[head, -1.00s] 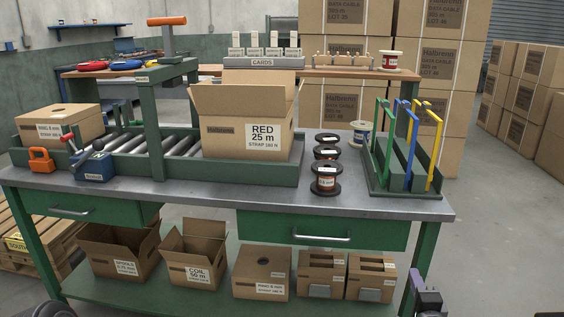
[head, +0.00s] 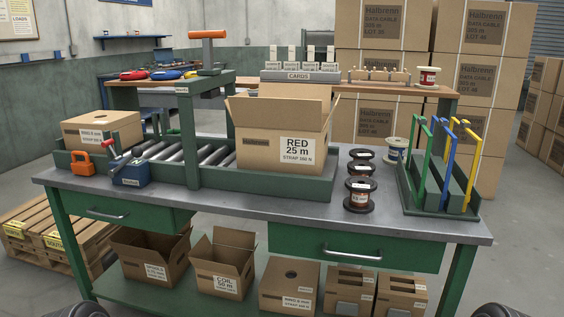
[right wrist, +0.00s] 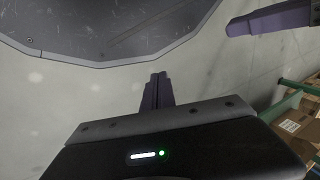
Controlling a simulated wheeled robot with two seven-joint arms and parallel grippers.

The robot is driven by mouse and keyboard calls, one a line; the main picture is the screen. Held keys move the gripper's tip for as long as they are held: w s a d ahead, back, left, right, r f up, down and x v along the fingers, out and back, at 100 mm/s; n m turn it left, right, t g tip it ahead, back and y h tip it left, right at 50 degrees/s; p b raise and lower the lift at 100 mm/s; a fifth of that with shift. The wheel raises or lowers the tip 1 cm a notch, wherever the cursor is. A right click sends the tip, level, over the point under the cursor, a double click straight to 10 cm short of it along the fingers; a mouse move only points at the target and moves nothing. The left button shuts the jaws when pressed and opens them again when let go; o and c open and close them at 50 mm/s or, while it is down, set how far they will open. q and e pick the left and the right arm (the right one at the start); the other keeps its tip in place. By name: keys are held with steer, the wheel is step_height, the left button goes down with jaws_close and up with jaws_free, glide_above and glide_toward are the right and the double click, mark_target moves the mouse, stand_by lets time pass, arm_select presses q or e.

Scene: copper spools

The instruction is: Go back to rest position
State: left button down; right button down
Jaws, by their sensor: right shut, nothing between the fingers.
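My right gripper (right wrist: 157,92) shows in the right wrist view with its two purple fingers pressed together and nothing between them. It hangs over pale bare floor. A purple finger-like part (right wrist: 268,18) enters at the upper right of that view; it looks like my left gripper, but its opening cannot be made out. Neither gripper shows in the head view. The workbench (head: 240,208) stands ahead, with an open carton (head: 265,150) marked RED 25 m in the green roller tray.
Black spools (head: 359,195) stand right of the carton, beside a rack (head: 428,212) with green, blue and yellow hooks. Several cartons (head: 287,286) sit on the lower shelf. A pallet (head: 28,255) lies at the left.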

step_height(320, 180, up, 21)
steer(key=a+p, duration=0.2)
steer(key=p, duration=1.9)
steer(key=shift+s+n, duration=0.4)
steer(key=shift+f, duration=0.1)
